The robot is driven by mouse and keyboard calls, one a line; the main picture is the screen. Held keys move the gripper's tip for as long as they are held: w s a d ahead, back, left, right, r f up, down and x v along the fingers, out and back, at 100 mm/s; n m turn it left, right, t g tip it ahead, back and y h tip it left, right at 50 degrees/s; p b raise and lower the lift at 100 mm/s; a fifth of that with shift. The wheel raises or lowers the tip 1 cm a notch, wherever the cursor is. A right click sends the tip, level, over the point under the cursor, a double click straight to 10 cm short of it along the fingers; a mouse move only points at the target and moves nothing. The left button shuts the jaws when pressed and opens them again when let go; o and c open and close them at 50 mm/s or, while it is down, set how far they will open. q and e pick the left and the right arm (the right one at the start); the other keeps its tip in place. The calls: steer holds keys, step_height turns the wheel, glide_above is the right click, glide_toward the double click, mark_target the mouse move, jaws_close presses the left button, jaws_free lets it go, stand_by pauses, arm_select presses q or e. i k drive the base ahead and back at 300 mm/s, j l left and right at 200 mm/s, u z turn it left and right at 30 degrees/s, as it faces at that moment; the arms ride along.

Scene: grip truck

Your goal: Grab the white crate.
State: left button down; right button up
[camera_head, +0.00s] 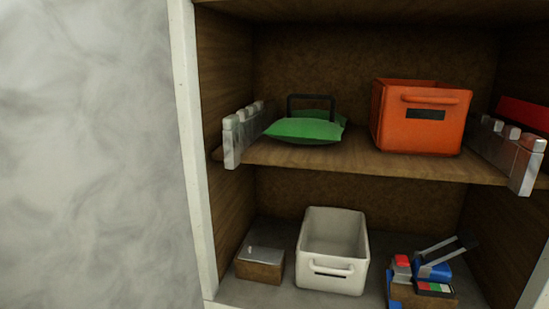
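The white crate (333,282) stands upright on the lower shelf of a wooden cabinet, near the middle. It is open at the top and looks empty. Its front wall has a handle and a small dark label strip, and faces me. Neither of my grippers shows in the head view, and nothing is seen touching the crate.
A small brown box with a grey top (262,262) sits left of the crate. A box of blue and red items (425,278) stands close on its right. Above, the upper shelf (365,167) holds an orange crate (420,122) and a green bag (305,129). Notched grey side pieces (240,133) flank it.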

mark_target(332, 253)
steer(key=i+l, duration=0.15)
steer(key=l, duration=0.2)
steer(key=i+l+u, duration=0.1)
steer(key=l, duration=0.2)
steer(key=i+l, duration=0.15)
steer(key=l, duration=0.2)
steer(key=i+l+u, duration=0.1)
steer(key=l, duration=0.25)
steer(key=i, duration=0.05)
